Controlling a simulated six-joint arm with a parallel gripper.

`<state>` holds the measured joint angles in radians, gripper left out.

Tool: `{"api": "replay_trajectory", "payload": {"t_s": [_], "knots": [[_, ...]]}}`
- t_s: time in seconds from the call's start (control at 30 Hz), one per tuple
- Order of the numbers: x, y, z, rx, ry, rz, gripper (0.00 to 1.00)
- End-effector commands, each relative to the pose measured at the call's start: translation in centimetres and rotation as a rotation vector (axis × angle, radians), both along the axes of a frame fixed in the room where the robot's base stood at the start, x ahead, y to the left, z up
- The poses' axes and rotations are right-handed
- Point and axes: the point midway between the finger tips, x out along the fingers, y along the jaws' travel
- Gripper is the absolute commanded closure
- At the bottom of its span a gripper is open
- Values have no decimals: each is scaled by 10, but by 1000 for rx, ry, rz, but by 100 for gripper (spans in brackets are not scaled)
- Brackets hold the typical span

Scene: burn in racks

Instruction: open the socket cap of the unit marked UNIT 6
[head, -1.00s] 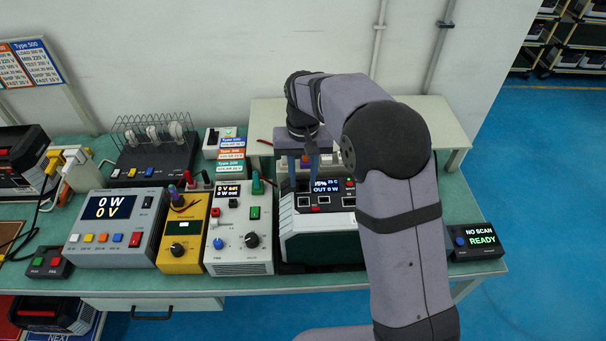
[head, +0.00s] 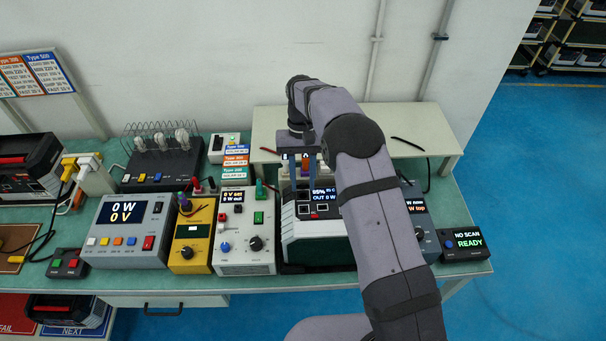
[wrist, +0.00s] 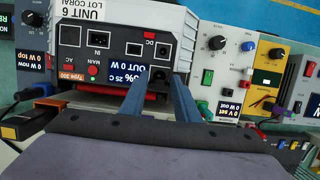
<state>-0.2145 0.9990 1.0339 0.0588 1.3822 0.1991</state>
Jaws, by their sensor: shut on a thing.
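The unit marked UNIT 6 (wrist: 72,36) fills the upper left of the wrist view, its label partly cut by the top edge. It also shows in the head view (head: 318,228) with a lit screen, partly behind my arm. My gripper (wrist: 160,78) has its two blue fingers at the panel's lower right corner, beside the screen. A small dark round part, apparently the socket cap (wrist: 159,74), sits between the fingertips and is gripped. Whether it is lifted off the socket cannot be told. In the head view my gripper (head: 313,178) points down behind the unit's screen.
A white supply (head: 246,235), a yellow meter (head: 190,243) and a grey load box (head: 127,232) stand close on the left. A scanner box (head: 466,243) is at the right edge. A raised shelf (head: 415,130) lies behind.

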Motion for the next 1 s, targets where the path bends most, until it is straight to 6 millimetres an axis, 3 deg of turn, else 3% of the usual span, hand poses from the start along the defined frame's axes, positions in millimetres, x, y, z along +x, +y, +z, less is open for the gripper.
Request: {"api": "replay_trajectory", "payload": {"t_s": [0.23,0.83,0.87,0.9,1.0], "knots": [[8,1,3,3,56,-2,94],[8,0,3,4,105,0,94],[8,0,3,4,105,0,67],[8,0,3,4,106,0,57],[8,0,3,4,108,0,53]]}}
